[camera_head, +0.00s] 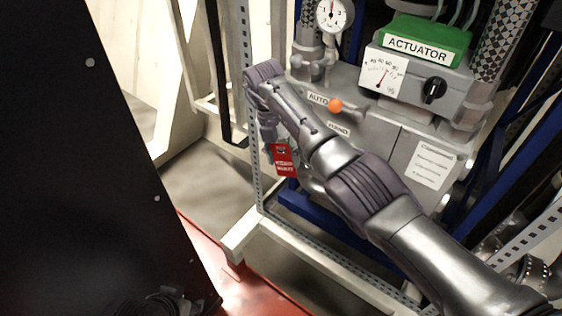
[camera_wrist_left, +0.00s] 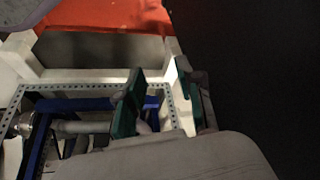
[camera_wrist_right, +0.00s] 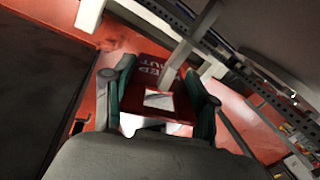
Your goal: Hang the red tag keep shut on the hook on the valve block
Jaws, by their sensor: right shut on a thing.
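The red tag (camera_head: 283,160) hangs below my right gripper (camera_head: 271,143), in front of the left side of the grey block. In the right wrist view the tag (camera_wrist_right: 152,76) sits between the green-padded fingers, its lettering partly visible, with a pale rectangle on it. My right gripper is shut on it. The grey valve block (camera_head: 385,138) carries an AUTO label and an orange knob (camera_head: 335,105). I cannot make out the hook; my right arm covers part of the block. My left gripper (camera_wrist_left: 158,98) shows only in its wrist view, open, with nothing between its fingers.
A green-topped actuator (camera_head: 425,40) and a round gauge (camera_head: 334,14) stand above the block. A perforated metal frame post (camera_head: 252,120) rises close to the right gripper. A large black panel (camera_head: 80,170) fills the left. Red floor (camera_head: 255,290) shows below.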

